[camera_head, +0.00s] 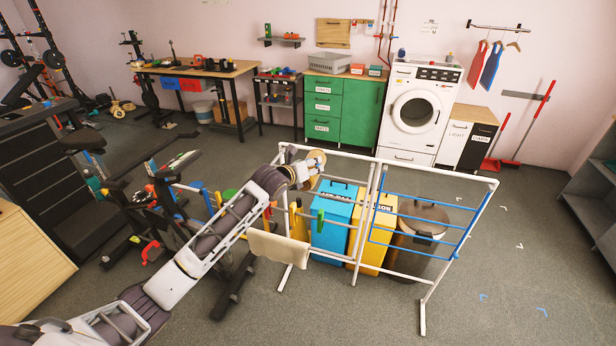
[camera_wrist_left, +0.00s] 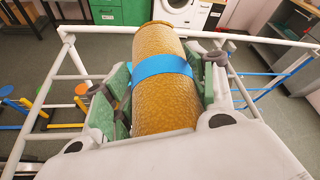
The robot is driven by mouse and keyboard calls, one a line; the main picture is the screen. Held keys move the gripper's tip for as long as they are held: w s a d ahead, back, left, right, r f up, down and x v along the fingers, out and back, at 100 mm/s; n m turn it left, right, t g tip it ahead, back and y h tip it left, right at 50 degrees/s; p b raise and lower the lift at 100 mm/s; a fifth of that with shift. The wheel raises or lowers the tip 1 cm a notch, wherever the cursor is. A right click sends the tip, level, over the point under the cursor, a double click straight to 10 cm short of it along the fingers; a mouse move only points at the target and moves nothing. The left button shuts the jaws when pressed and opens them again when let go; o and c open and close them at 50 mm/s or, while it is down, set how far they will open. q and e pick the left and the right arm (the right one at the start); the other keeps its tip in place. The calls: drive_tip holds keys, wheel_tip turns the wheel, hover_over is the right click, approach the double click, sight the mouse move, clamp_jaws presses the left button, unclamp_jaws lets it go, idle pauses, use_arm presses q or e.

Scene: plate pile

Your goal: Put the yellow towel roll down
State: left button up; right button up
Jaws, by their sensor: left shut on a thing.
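The yellow towel roll (camera_wrist_left: 160,105) is a thick, textured golden-brown cylinder with a blue band around its middle. It fills the centre of the left wrist view, lengthwise between the green finger pads. My left gripper (camera_wrist_left: 165,78) is shut on it, one finger on each side. In the head view my left gripper (camera_head: 303,171) is at the upper left of the white drying rack, and part of the roll (camera_head: 317,160) shows beside it. Whether the roll touches the rack is hard to tell. My right gripper is in neither view.
The white drying rack (camera_head: 422,318) has a blue side section (camera_head: 418,200). Behind it stand a blue bin (camera_head: 333,225), a yellow bin (camera_head: 372,240) and a brown lidded bin (camera_head: 420,235). A beige cloth (camera_head: 278,248) hangs at its left. Floor (camera_head: 530,280) is clear at right.

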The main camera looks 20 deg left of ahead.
use_arm(q)
drive_tip(key=shift+f, duration=1.85)
drive_tip(key=shift+f, duration=0.1)
drive_tip(key=o, duration=1.1)
drive_tip(key=shift+v, duration=6)
